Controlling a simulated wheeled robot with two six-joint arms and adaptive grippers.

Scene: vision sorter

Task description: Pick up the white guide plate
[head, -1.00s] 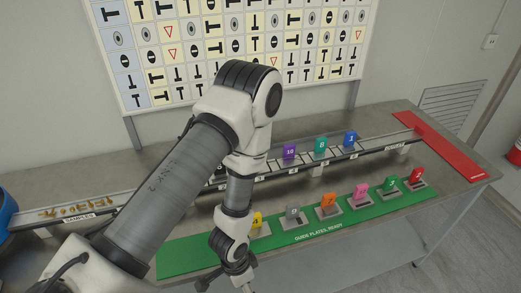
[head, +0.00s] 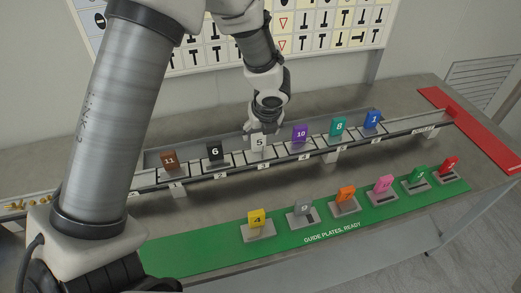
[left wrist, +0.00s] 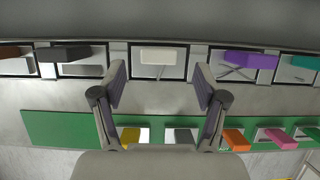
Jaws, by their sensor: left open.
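The white guide plate (head: 259,143), marked 5, stands upright in a slot of the rail between the black plate 6 and the purple plate 10. My left gripper (head: 262,126) is right above and behind it in the head view. In the left wrist view the white plate (left wrist: 162,56) lies ahead, centred between the two spread fingers of my left gripper (left wrist: 160,88). The fingers are open and empty. The gripper partly covers the plate's top in the head view. My right gripper is not in view.
On the rail (head: 235,172) stand brown (head: 169,161), black (head: 215,151), purple (head: 300,133), teal (head: 338,127) and blue (head: 372,119) plates. A green mat (head: 200,250) in front holds several coloured plates. The wall board (head: 325,33) is behind. Bare table lies between rail and mat.

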